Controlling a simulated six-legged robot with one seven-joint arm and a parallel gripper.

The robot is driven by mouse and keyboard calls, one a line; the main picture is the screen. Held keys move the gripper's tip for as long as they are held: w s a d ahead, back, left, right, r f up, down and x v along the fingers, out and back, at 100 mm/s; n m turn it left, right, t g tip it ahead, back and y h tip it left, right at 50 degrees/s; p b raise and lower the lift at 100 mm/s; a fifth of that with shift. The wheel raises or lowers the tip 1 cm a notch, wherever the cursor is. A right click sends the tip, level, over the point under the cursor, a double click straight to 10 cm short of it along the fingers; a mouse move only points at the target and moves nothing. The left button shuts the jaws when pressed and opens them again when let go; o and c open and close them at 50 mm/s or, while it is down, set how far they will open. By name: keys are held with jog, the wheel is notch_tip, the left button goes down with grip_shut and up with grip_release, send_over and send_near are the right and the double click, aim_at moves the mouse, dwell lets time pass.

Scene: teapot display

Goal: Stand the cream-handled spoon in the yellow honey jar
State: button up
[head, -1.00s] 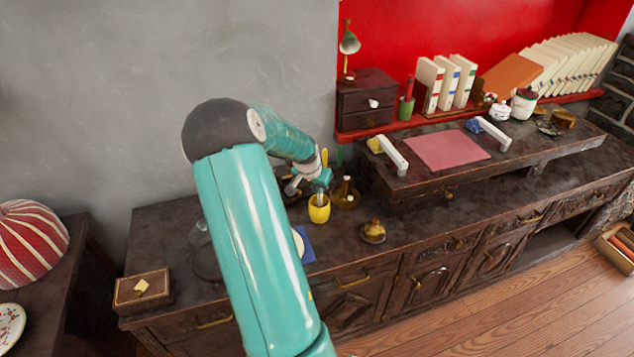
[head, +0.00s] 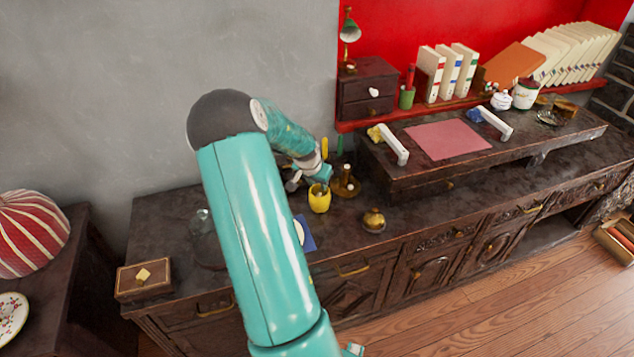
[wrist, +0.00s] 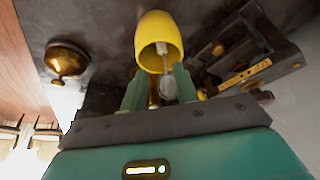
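The yellow honey jar (head: 319,200) stands upright on the dark cabinet top; its open mouth faces the camera in the wrist view (wrist: 152,28). The spoon (wrist: 168,88) shows in the wrist view with its grey bowl end between my fingers. Its pale handle runs into the jar's mouth. My gripper (wrist: 162,70) is just over the jar, its two green fingers spread, with a gap seen beside the spoon. In the head view my gripper (head: 322,176) is right above the jar's rim, and the spoon cannot be made out there.
A dark wooden holder with a brass strip (wrist: 245,75) is close beside the jar. A brass lidded pot (head: 373,220) stands to the right, and a blue mat (head: 306,236) lies in front. A raised shelf with a pink cloth (head: 447,141) is further right.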

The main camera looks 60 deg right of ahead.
jog(key=v, duration=1.3)
jog(key=shift+a+r, duration=0.15)
jog(key=shift+r, duration=0.2)
dwell(0.5)
jog(key=w+a+r+n+t+y, duration=0.1)
jog(key=w+a+r+n, duration=0.2)
jog(key=a, duration=0.7)
jog(key=w+a+r+n+t+y, duration=0.1)
jog(key=w+a+r+n+t, duration=0.2)
jog(key=a, duration=0.7)
jog(key=w+a+r+n+y, duration=0.2)
jog(key=w+a+r+n, duration=0.15)
jog(key=a, duration=0.55)
jog(key=s+a+r+n, duration=0.2)
jog(key=s+a+n, duration=0.1)
jog(key=a, duration=0.4)
jog(key=s+a+r+n+t, duration=0.1)
jog(key=s+a+n, duration=0.1)
jog(key=s+a, duration=0.2)
jog(key=s+a+r+n, duration=0.2)
jog(key=s+a+n, duration=0.1)
jog(key=a, duration=0.7)
jog(key=shift+s+a+r+n+t, duration=0.25)
jog(key=shift+a+r+n+t, duration=0.05)
jog(key=shift+a+n+t, duration=0.1)
